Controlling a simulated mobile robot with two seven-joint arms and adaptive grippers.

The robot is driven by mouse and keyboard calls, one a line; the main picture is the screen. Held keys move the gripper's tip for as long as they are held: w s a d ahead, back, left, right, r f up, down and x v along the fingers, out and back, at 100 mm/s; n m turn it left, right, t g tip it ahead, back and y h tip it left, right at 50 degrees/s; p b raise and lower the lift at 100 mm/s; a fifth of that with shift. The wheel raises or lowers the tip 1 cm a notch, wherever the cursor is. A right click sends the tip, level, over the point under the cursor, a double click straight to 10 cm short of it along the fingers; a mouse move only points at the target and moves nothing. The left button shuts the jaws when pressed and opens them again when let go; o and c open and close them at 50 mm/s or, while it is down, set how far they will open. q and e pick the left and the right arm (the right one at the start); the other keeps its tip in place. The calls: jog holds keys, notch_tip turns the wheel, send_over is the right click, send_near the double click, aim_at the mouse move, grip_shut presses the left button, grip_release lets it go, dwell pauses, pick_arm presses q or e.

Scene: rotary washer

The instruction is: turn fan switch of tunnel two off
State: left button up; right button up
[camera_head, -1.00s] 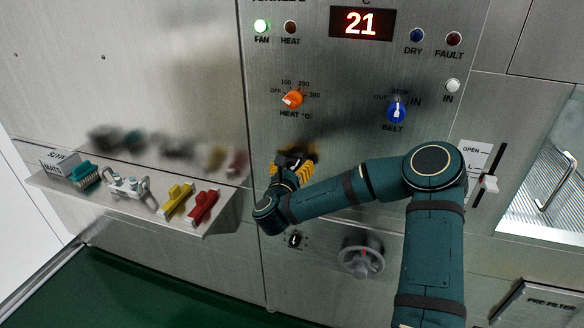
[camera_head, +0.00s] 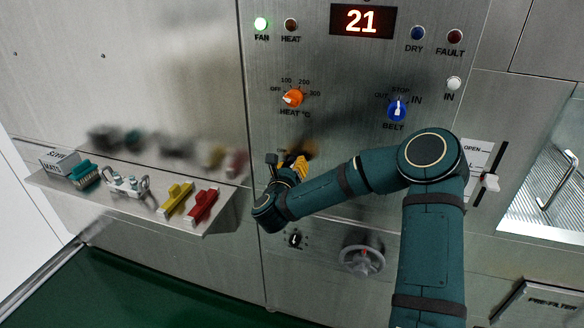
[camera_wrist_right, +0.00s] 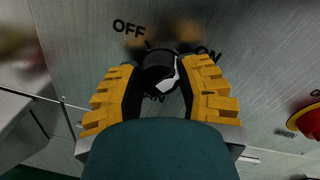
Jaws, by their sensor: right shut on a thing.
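The fan switch is a black rotary knob (camera_wrist_right: 158,68) with a white mark, on the steel panel. In the right wrist view, "OFF" is printed to its upper left and "ON" to its right; "FAN" is partly visible below. My right gripper (camera_wrist_right: 163,74), with yellow fingers, is around the knob and shut on it. In the head view my right gripper (camera_head: 288,164) is against the panel below the orange heat knob (camera_head: 292,98), and the fan switch is hidden there. My left gripper is not in view.
The blue belt knob (camera_head: 397,110) and the red "21" display (camera_head: 362,21) are above. A small black switch (camera_head: 295,240) and a grey handwheel (camera_head: 361,258) are below. A shelf (camera_head: 130,206) with brushes and fittings juts out at left. A red-and-yellow button (camera_wrist_right: 308,120) shows at right.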

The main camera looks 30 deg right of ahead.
jog(key=n+b, duration=0.1)
jog(key=n, duration=0.3)
jog(key=shift+w+r, duration=0.1)
jog(key=n+b, duration=0.2)
jog(key=n, duration=0.2)
jog(key=shift+a+n+g, duration=0.1)
jog(key=shift+n+g, duration=0.3)
jog(key=shift+n+b, duration=0.3)
jog(key=shift+n, duration=0.9)
jog(key=shift+n+g, duration=0.3)
jog(key=shift+n, duration=1.1)
jog(key=o, duration=1.2)
jog(key=shift+h, duration=0.3)
jog(key=v, duration=1.2)
